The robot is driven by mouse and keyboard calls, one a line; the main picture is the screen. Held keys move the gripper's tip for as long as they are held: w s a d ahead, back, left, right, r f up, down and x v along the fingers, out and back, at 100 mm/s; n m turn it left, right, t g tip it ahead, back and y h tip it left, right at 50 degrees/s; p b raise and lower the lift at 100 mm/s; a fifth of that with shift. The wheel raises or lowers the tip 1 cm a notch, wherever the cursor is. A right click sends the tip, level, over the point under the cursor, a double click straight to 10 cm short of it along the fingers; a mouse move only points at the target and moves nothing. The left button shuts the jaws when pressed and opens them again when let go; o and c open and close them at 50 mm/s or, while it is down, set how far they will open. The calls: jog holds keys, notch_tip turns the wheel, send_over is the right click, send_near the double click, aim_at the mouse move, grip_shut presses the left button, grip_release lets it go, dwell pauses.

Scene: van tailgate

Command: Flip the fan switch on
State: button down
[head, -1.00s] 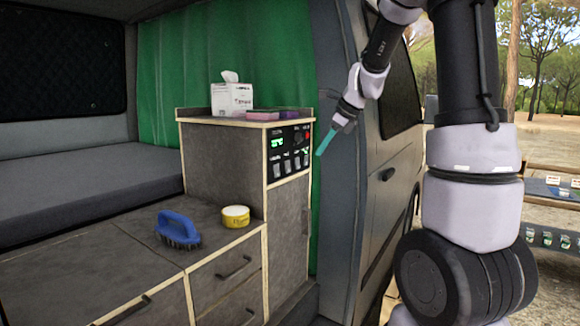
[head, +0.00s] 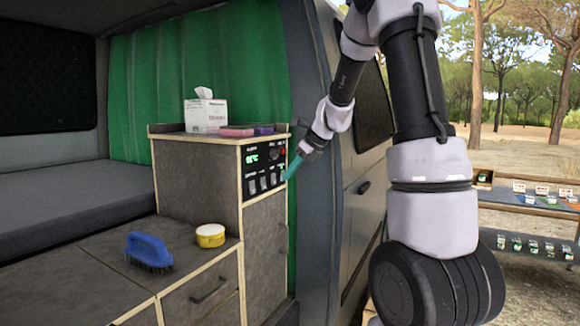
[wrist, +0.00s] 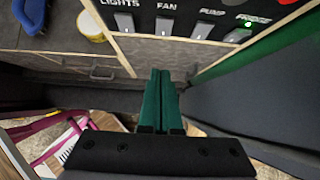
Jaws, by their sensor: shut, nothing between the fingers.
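The black control panel (head: 262,158) is set in the upper front of the tall grey cabinet. In the wrist view its row of grey switches is labelled LIGHTS, FAN, PUMP and FRIDGE. The fan switch (wrist: 165,25) is second from the left, with no lit lamp visible by it. A green lamp glows at the fridge switch (wrist: 237,36). My gripper (head: 288,176) is at the panel's right edge in the head view. In the wrist view its green fingers (wrist: 160,74) are shut together and empty, below the fan switch and apart from it.
A tissue box (head: 206,113) and pink and purple items stand on the cabinet top. A blue brush (head: 148,250) and a yellow tub (head: 210,235) sit on the lower counter. The grey van door (head: 350,190) stands close on the right of the cabinet.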

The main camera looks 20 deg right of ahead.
aim_at(265, 189)
jog(key=shift+w+a+f, duration=1.05)
jog(key=shift+w+a, duration=0.15)
jog(key=shift+w, duration=0.05)
jog(key=shift+w+a+f, duration=1.05)
jog(key=shift+w+a, duration=0.15)
jog(key=shift+w+a+f, duration=0.1)
jog(key=shift+w+a, duration=0.1)
